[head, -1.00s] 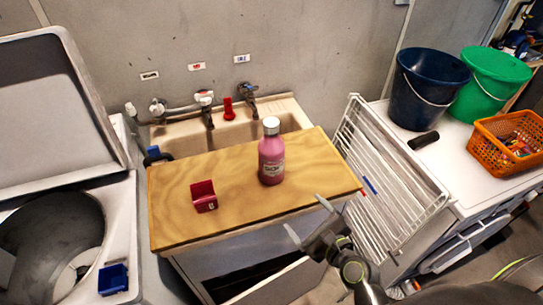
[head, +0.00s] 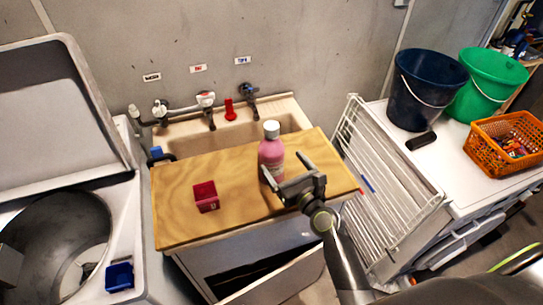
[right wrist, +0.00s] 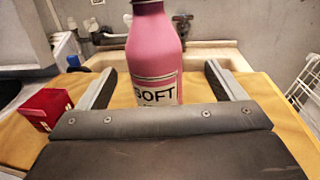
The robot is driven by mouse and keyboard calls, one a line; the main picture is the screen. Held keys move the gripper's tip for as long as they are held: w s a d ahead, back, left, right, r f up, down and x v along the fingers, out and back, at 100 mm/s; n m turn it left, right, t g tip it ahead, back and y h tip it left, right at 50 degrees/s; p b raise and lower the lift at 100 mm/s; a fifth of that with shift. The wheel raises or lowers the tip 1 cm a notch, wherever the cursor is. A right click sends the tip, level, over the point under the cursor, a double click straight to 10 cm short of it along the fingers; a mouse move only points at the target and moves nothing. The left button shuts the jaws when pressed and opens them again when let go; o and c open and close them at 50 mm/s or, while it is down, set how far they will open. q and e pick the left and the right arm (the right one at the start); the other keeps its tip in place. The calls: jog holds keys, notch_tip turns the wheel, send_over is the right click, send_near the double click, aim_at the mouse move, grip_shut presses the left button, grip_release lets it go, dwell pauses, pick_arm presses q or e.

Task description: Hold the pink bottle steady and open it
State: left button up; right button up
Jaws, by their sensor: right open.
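The pink bottle (head: 271,153) with a white cap (head: 271,129) stands upright on the wooden board (head: 225,225). My right gripper (head: 287,169) is open at its near right side, fingers pointing at it. In the right wrist view the bottle (right wrist: 154,50) shows centred between the two spread fingers (right wrist: 160,78), its label facing me and its cap cut off at the top. I cannot tell whether a finger touches it. A grey part, perhaps of my left gripper (head: 8,265), just shows at the left edge; its fingers cannot be made out.
A red box (head: 206,197) sits on the board left of the bottle; it also shows in the right wrist view (right wrist: 46,108). Behind are the sink (head: 290,112) and taps. A white drying rack (head: 385,185) stands right. A blue box (head: 119,276) is on the washer.

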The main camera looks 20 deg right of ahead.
aim_at(271, 152)
jog(key=shift+w+a+p, duration=0.1)
jog(key=shift+w+a, duration=0.2)
jog(key=shift+w, duration=0.75)
jog(key=shift+w+a+p, duration=0.1)
jog(key=shift+w+a, duration=0.25)
jog(key=shift+w, duration=0.75)
jog(key=shift+w+a+p, duration=0.1)
jog(key=shift+w+a, duration=0.2)
jog(key=shift+w, duration=0.75)
jog(key=shift+s, duration=0.1)
jog(key=shift+c, duration=0.4)
